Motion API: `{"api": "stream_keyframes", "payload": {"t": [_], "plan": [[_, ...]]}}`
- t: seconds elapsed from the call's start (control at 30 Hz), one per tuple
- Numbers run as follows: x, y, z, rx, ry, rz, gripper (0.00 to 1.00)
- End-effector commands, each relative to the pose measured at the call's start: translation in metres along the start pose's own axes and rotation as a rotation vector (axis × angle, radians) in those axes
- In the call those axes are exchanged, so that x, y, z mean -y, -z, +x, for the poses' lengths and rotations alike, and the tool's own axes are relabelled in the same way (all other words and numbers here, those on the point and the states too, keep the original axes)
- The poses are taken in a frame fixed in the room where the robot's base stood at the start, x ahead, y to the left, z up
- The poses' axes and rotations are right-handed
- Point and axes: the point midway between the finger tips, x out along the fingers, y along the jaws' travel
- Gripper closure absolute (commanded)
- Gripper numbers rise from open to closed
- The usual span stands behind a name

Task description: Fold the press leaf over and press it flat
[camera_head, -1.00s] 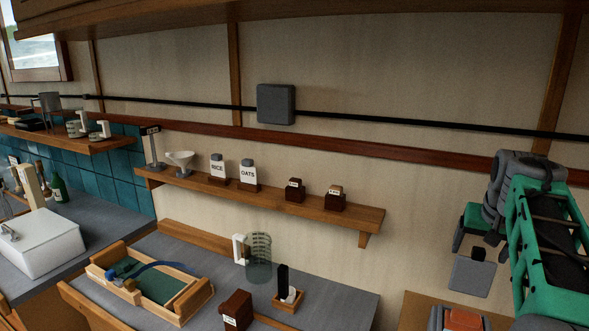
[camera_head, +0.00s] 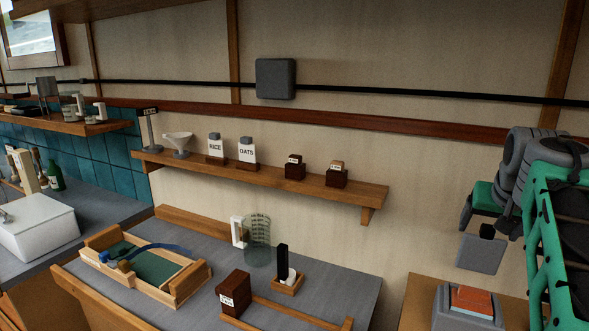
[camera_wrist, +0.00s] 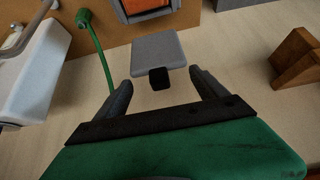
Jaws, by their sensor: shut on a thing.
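The press stands at the lower right of the head view, with a grey base (camera_head: 451,319) and an orange block (camera_head: 473,300) on it. Its grey square leaf (camera_head: 480,255) stands open behind the base, with a black knob (camera_head: 487,231) at its far edge. In the wrist view the leaf (camera_wrist: 157,47) reaches from the base toward my gripper (camera_wrist: 160,80). My gripper is shut on the black knob between its two dark fingers. The orange block shows in part at the top of the wrist view (camera_wrist: 145,6). The exact finger contact is hard to see.
A counter (camera_head: 330,300) at the left holds a wooden tray (camera_head: 190,280) with a green mat, a glass jar (camera_head: 257,240) and a brown box (camera_head: 233,291). A wooden shelf (camera_head: 270,192) juts from the wall. A wooden block (camera_wrist: 296,58) stands right in the wrist view.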

Motion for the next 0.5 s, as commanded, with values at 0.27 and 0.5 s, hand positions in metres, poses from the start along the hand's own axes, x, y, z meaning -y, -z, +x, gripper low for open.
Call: {"api": "stream_keyframes", "payload": {"t": [0.27,0.5], "plan": [[0.000,-0.011,0.004,-0.056,0.000,0.001,0.44],[0.000,-0.019,0.002,-0.113,0.000,0.001,0.44]]}}
